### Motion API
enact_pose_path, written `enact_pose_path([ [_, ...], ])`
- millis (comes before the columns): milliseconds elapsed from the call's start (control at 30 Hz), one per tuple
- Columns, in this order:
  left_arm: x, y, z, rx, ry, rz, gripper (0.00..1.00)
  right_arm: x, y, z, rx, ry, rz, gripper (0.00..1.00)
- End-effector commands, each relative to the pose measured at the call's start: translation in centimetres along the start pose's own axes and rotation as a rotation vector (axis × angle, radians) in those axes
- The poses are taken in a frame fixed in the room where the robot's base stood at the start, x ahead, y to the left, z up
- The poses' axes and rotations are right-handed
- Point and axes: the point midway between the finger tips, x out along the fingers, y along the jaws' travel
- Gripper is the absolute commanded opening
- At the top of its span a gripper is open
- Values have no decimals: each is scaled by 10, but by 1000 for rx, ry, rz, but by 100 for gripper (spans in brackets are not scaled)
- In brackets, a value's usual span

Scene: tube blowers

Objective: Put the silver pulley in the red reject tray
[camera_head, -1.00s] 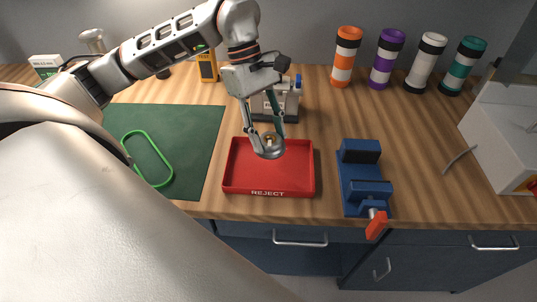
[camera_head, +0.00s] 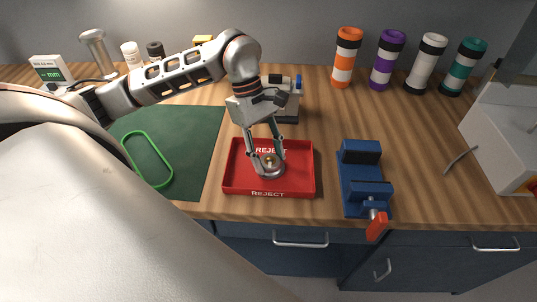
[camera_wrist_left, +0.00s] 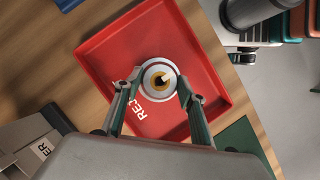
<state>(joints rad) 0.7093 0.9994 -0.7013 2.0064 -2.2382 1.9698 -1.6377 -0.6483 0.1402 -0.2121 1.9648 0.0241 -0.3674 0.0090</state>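The silver pulley (camera_head: 268,168), a round disc with a brass-coloured hub, is inside the red reject tray (camera_head: 305,182), near its middle. It also shows in the left wrist view (camera_wrist_left: 158,77), over the tray (camera_wrist_left: 209,50). My left gripper (camera_head: 267,158) comes down from above, with one fingertip at each side of the pulley, closed on it. In the left wrist view the gripper's fingers (camera_wrist_left: 159,90) flank the disc's edge. The pulley is at or just above the tray floor; I cannot tell if it touches. My right gripper is not in view.
A blue vise (camera_head: 362,178) with an orange handle stands right of the tray. A green mat (camera_head: 190,150) with a green loop (camera_head: 147,160) lies left. Several striped tubes (camera_head: 346,58) stand at the back. A boxy device (camera_head: 288,105) stands behind the tray.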

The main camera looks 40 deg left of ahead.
Motion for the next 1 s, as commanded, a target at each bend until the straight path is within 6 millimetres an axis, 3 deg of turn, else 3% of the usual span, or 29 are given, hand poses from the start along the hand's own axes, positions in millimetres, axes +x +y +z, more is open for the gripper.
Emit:
enact_pose_path([
  [33, 0, 0, 0, 0, 0, -1, 50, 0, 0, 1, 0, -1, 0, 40],
  [67, 0, 0, 0, 0, 0, 0, 57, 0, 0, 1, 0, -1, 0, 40],
  [533, -9, 1, 0, 0, 2, 3, 57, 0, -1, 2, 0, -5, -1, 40],
  [1000, -95, 1, 0, -1, 2, 4, 57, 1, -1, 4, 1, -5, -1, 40],
])
